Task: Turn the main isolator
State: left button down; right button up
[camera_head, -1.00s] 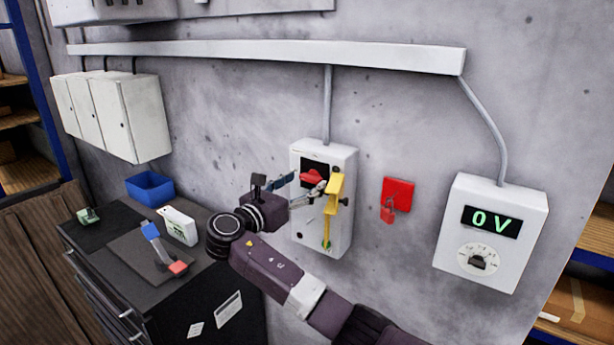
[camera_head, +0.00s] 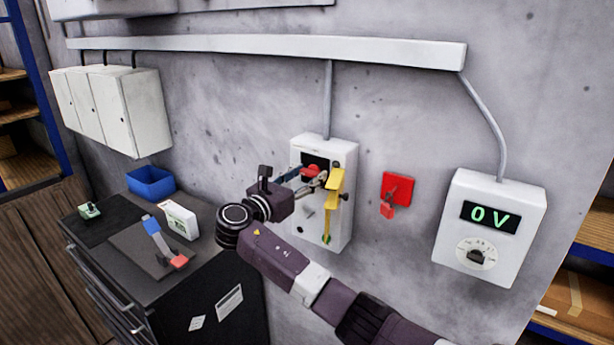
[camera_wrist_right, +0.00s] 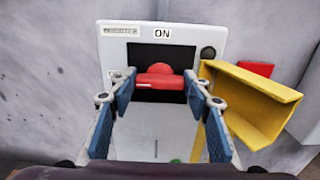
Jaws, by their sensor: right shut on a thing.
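The main isolator is a white wall box (camera_head: 312,222) with a red rotary handle (camera_head: 312,170) on a black plate. In the right wrist view the red handle (camera_wrist_right: 158,80) lies roughly level below the label "ON". My right gripper (camera_head: 314,175) is at the front of the box. In the wrist view its two blue-padded fingers (camera_wrist_right: 160,86) stand either side of the handle and are shut on it. The fingertips partly hide the handle's ends. My left gripper is not in view.
A yellow bracket (camera_head: 335,188) sticks out right beside the handle, close to my right fingers. A red plate with a padlock (camera_head: 397,187) hangs to the right. A meter box (camera_head: 452,240) reads 0 V. A dark cabinet (camera_head: 170,300) with tools stands at left.

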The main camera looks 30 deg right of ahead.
jog(key=m+b, duration=0.1)
jog(key=m, duration=0.1)
jog(key=m+b, duration=0.1)
jog(key=m, duration=0.1)
jog(key=shift+f+m, duration=0.2)
jog(key=shift+m, duration=0.1)
jog(key=shift+s+f+m+b, duration=0.1)
jog(key=shift+m+b, duration=5.7)
jog(key=shift+m, duration=0.8)
jog(key=o, duration=1.2)
jog(key=shift+c, duration=0.2)
